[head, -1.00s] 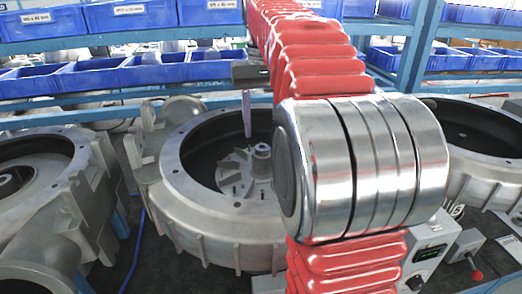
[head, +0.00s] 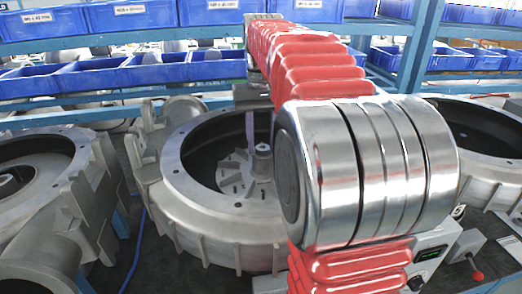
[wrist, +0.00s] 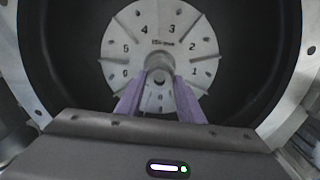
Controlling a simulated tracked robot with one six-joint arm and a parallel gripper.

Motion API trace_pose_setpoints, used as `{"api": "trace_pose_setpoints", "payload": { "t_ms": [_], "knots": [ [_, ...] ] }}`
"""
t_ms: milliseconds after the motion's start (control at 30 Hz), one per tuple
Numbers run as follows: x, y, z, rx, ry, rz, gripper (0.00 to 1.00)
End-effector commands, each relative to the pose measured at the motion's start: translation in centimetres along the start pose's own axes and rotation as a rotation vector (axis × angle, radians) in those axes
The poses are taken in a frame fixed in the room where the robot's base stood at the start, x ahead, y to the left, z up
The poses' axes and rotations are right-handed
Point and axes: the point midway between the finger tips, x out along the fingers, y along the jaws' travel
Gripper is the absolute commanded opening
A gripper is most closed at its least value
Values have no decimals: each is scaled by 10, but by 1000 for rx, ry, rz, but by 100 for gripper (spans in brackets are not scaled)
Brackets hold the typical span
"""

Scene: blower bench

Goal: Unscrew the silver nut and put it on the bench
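The silver nut seems to be part of the round metal piece at the middle of the numbered impeller disc (wrist: 122,48); I cannot make out its edges. This centre piece shows in the wrist view (wrist: 160,64) and in the head view (head: 262,151). The impeller sits inside the open round blower housing (head: 183,140). My gripper (wrist: 160,84) has two purple fingers spread apart, with the centre piece showing between and beyond their tips. I cannot tell whether they touch it. In the head view one purple finger (head: 250,130) hangs just left of the centre piece.
More blower housings stand at the left (head: 50,205) and right (head: 485,140). Blue bins (head: 150,72) fill the shelves behind. A control box with a red-knobbed lever (head: 477,275) is at the lower right. My red arm covers the housing's right side. Dark bench shows in front.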

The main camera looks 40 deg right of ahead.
Motion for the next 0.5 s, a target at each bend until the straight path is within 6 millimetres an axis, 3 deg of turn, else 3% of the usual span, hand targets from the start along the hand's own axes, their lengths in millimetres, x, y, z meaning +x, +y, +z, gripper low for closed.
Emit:
{"api": "trace_pose_setpoints", "payload": {
  "t_ms": [367, 500],
  "knots": [
    [0, 0, 0, 1, 0, -1, 7],
    [0, 0, 0, -15, 0, -1, 7]
  ]
}}
